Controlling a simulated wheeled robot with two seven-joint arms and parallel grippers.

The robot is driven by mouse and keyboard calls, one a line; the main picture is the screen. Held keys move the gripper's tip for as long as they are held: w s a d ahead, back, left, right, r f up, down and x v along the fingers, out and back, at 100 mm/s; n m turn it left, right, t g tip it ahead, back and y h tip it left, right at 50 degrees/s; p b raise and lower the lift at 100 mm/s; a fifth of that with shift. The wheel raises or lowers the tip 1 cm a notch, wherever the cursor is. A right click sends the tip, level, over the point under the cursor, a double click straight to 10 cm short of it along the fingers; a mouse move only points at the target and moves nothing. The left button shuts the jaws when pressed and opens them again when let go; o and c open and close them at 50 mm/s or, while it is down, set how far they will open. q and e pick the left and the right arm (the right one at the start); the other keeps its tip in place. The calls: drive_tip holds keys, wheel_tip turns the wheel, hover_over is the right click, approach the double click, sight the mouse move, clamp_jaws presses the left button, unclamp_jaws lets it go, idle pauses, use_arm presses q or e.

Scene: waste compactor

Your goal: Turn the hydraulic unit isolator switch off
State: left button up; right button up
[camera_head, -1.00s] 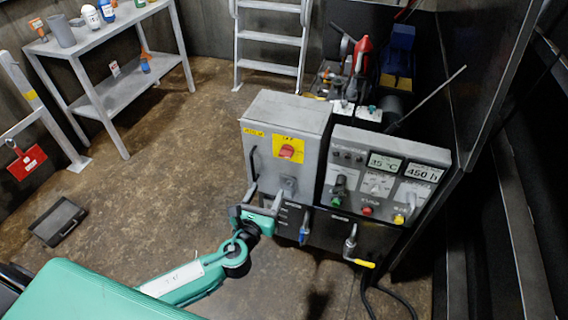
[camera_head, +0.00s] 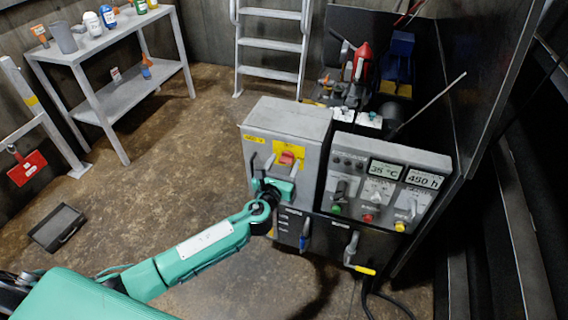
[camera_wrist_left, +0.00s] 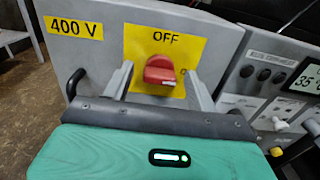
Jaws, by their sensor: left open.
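The isolator switch is a red knob (camera_head: 287,158) on a yellow plate, on the front of a grey cabinet (camera_head: 290,120). In the left wrist view the red knob (camera_wrist_left: 159,69) sits below the word OFF, and a yellow 400 V label (camera_wrist_left: 75,27) is at upper left. My left gripper (camera_head: 282,163) is open in front of the plate. In the wrist view its two grey fingers (camera_wrist_left: 160,78) stand on either side of the knob, with gaps between. I cannot tell which setting the knob points to. My right gripper is not in view.
A control panel (camera_head: 385,185) with displays, buttons and levers adjoins the cabinet on the right. Below it is a valve with a yellow handle (camera_head: 360,268). A shelf table (camera_head: 100,45) and a ladder (camera_head: 270,45) stand behind. The floor at left is mostly clear.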

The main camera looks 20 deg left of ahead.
use_arm(q)
drive_tip(key=shift+w, duration=0.3)
drive_tip(key=c, duration=1)
